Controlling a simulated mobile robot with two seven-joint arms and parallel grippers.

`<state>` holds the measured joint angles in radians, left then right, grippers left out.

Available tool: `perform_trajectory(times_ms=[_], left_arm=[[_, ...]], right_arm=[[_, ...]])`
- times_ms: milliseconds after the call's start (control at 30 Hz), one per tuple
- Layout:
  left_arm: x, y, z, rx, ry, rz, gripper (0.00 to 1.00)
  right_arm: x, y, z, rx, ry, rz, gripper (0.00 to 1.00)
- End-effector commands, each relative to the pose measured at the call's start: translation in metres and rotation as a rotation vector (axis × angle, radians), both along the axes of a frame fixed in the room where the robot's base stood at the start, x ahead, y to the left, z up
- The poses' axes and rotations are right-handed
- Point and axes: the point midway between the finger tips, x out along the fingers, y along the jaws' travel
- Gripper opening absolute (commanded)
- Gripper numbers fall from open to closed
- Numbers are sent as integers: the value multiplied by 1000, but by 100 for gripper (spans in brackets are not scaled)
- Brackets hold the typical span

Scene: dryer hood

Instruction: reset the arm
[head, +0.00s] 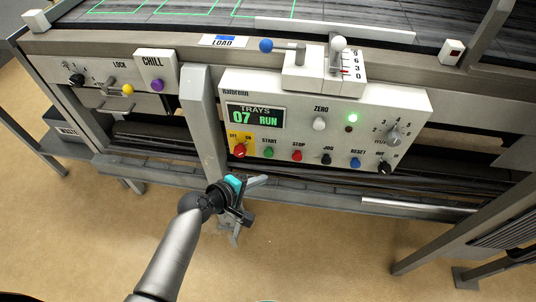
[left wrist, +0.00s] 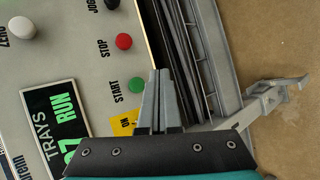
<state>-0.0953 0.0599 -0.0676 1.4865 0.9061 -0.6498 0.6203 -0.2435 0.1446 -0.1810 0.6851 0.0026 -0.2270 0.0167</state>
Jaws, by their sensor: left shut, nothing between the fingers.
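My left gripper (head: 258,181) is in front of the lower edge of the control box (head: 310,112), below the START button in the head view. Its fingers are shut and empty. In the left wrist view the shut fingers (left wrist: 160,78) point up the picture beside the green START button (left wrist: 136,85), with the box face to the left. I cannot tell that they touch anything. My left arm (head: 172,255) comes in from the bottom left. My right gripper is not in view.
The box has a display (head: 256,117) reading TRAYS 07 RUN, a lit green lamp (head: 352,118), a blue RESET button (head: 355,162), several other controls and two levers on top. A grey post (head: 205,120) stands at its left. Open floor (head: 310,250) lies below.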

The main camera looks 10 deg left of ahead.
Motion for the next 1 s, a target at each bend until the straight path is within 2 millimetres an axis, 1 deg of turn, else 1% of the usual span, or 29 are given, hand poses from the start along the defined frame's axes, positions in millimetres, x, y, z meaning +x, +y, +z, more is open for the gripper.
perform_trajectory(times_ms=[300,367,467,567,600,667,700,767,800,867,900,1000], left_arm=[[-2,1,-2,9,5,-2,0],[-8,3,-9,42,18,-8,0],[-32,13,-35,164,59,-45,0],[-79,30,-71,360,122,-134,0],[-104,38,-86,448,148,-190,0],[-142,50,-104,575,181,-286,0],[-170,59,-113,654,201,-359,0],[-211,70,-124,762,226,-482,0],[-239,78,-129,825,239,-567,0],[-277,88,-133,905,251,-694,0],[-301,94,-134,947,255,-775,0],[-346,105,-134,1019,254,-944,0]], right_arm=[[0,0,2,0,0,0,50],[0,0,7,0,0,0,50],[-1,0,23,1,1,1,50],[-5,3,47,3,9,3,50],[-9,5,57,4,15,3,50],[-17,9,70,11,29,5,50],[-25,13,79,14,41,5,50],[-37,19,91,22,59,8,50],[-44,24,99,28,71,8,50],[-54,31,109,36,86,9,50],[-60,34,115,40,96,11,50],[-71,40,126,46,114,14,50]])
